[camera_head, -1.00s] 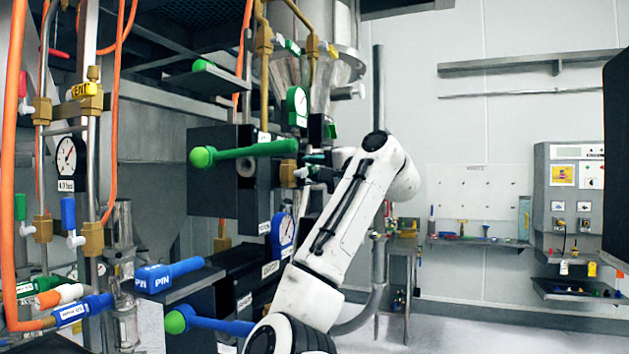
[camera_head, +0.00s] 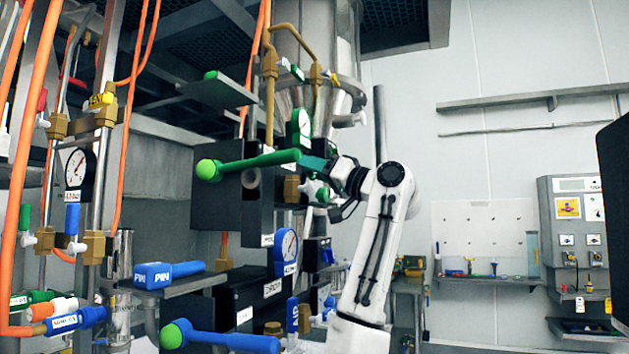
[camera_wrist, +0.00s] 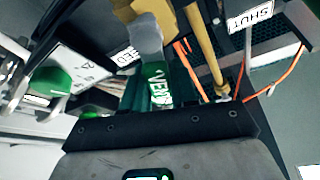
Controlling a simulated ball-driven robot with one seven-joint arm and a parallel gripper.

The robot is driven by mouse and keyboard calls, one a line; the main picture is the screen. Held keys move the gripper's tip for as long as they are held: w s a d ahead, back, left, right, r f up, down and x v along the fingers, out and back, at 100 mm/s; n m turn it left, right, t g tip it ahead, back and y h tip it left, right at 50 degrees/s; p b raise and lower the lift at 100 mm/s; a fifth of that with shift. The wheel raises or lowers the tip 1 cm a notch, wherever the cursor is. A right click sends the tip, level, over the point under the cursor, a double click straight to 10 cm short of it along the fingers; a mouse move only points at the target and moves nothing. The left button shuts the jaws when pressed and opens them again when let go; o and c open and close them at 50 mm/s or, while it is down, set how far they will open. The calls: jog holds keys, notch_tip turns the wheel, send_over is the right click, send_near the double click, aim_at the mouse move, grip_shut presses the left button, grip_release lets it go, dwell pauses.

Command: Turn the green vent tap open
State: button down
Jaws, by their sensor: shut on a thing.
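The green vent tap (camera_wrist: 157,85) shows in the wrist view as a green handle with white "VENT" lettering and a grey-white upper part. My gripper (camera_wrist: 160,98) is shut on this handle, with a dark teal finger on each side of it. In the head view my gripper (camera_head: 314,164) reaches left to the valve stack, just beyond the right end of a long green lever. I cannot pick out the vent tap's handle there, behind or between the fingers. The tap's angle is hard to tell.
The long green lever (camera_head: 250,163) with a ball end sticks out left of my gripper. A green gauge (camera_head: 301,128) is above, and a blue gauge (camera_head: 286,251) below. A "SHUT" plate (camera_wrist: 250,18) and a brass pipe (camera_wrist: 205,50) are close by. Open floor room lies right.

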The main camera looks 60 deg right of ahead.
jog(key=shift+s+a+n+y+b, duration=0.1)
jog(key=shift+a+n+y+b, duration=0.15)
jog(key=shift+n+y, duration=0.55)
jog(key=shift+w+a+n+y+b, duration=0.1)
jog(key=shift+a+n+y+b, duration=0.2)
jog(key=shift+n, duration=0.95)
jog(key=shift+s+a+n+y+b, duration=0.1)
jog(key=shift+a+n+y, duration=0.35)
jog(key=shift+n, duration=0.6)
jog(key=shift+y, duration=0.25)
jog(key=c, duration=1)
grip_release()
jog(key=shift+r, duration=0.1)
jog(key=shift+o, duration=0.2)
jog(key=a+b+v, duration=0.1)
jog(key=b+v, duration=0.1)
jog(key=v, duration=0.8)
jog(key=shift+s+d+f+b, duration=0.25)
jog(key=shift+s+d+b, duration=0.15)
jog(key=shift+d, duration=0.15)
